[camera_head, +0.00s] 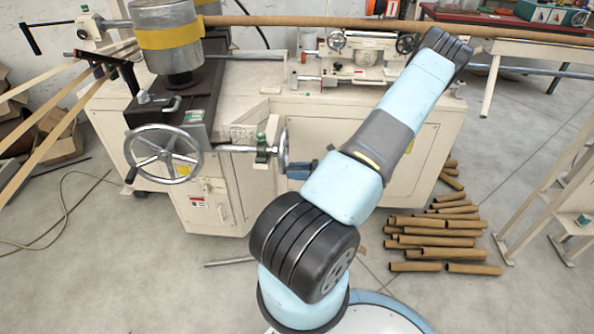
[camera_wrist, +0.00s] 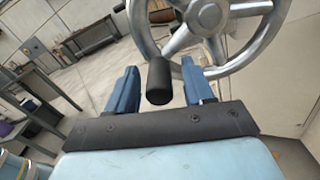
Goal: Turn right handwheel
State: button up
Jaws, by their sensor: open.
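The right handwheel (camera_head: 283,148) is a silver wheel seen nearly edge-on in the head view, on the end of a shaft at the machine's front. In the wrist view the silver handwheel (camera_wrist: 207,15) fills the upper middle, with spokes and a black crank handle (camera_wrist: 158,82) pointing toward me. My gripper (camera_wrist: 159,80) has two blue fingers, open, one on each side of the handle with visible gaps. In the head view my gripper (camera_head: 299,171) is beside the wheel's lower edge, partly hidden by my arm.
A larger left handwheel (camera_head: 163,154) faces me on the cream winder (camera_head: 420,150). Cardboard tubes (camera_head: 430,232) lie on the floor at right. A long tube (camera_head: 300,21) runs across the top.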

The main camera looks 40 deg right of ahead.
jog(key=shift+c, duration=0.2)
grip_shut()
dwell(0.3)
